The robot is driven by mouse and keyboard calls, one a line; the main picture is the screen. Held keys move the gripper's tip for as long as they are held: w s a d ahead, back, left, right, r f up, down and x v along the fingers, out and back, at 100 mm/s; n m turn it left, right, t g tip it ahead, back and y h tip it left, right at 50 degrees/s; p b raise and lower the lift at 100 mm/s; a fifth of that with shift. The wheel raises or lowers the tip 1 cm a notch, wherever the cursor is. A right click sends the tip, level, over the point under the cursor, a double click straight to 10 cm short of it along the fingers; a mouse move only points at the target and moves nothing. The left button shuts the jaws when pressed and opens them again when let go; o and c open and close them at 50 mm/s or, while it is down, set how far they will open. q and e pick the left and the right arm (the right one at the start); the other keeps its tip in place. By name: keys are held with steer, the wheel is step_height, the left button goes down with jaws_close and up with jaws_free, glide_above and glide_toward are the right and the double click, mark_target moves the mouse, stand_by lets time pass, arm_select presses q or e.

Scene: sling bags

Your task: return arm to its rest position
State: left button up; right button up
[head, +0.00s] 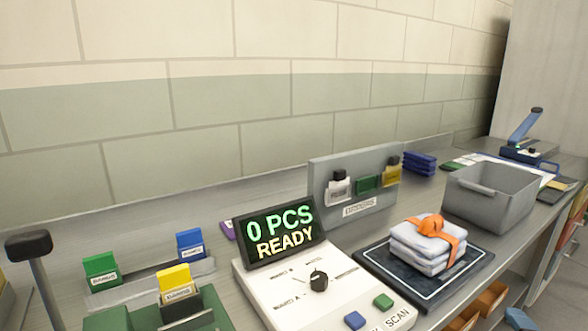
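Neither of my grippers and no part of my arms that I can make out shows in the head view. A stack of folded pale cloth (420,252) tied with an orange band (432,228) lies on a dark mat (375,258) with a light border line. Left of it stands a white counting device (290,287) with a dial and coloured buttons. Its black display (279,231) reads "0 PCS READY".
A grey bin (490,198) stands at the right, with a blue-handled device (522,135) behind it. A grey upright panel (350,178) carries small tags. Coloured card holders (180,280) and a black-topped post (28,246) stand at the left. Orange bins (490,299) sit below the bench edge.

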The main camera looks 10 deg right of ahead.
steer(key=s+a+f+m+g+h, duration=0.1)
steer(key=s+a+f+m+g, duration=0.2)
steer(key=s+f+m+g, duration=0.8)
steer(key=s+a+f+m+g+y, duration=0.1)
steer(key=s+a+f+g+y, duration=0.15)
steer(key=s+a, duration=0.45)
steer(key=s+a+f+g+y, duration=0.25)
steer(key=s+a, duration=0.25)
steer(key=s, duration=0.5)
arm_select(q)
steer(key=shift+s+a+r+p, duration=0.1)
steer(key=shift+r+p, duration=1.05)
steer(key=shift+p, duration=0.3)
steer(key=shift+s+a+r+p, duration=0.1)
steer(key=shift+r+p, duration=1)
steer(key=shift+p, duration=0.35)
arm_select(e)
steer(key=w+t, duration=0.9)
steer(key=w, duration=0.3)
steer(key=shift+a+f+n+t+y, duration=0.2)
steer(key=shift+f+n+t+y, duration=0.1)
steer(key=shift+f+n, duration=0.1)
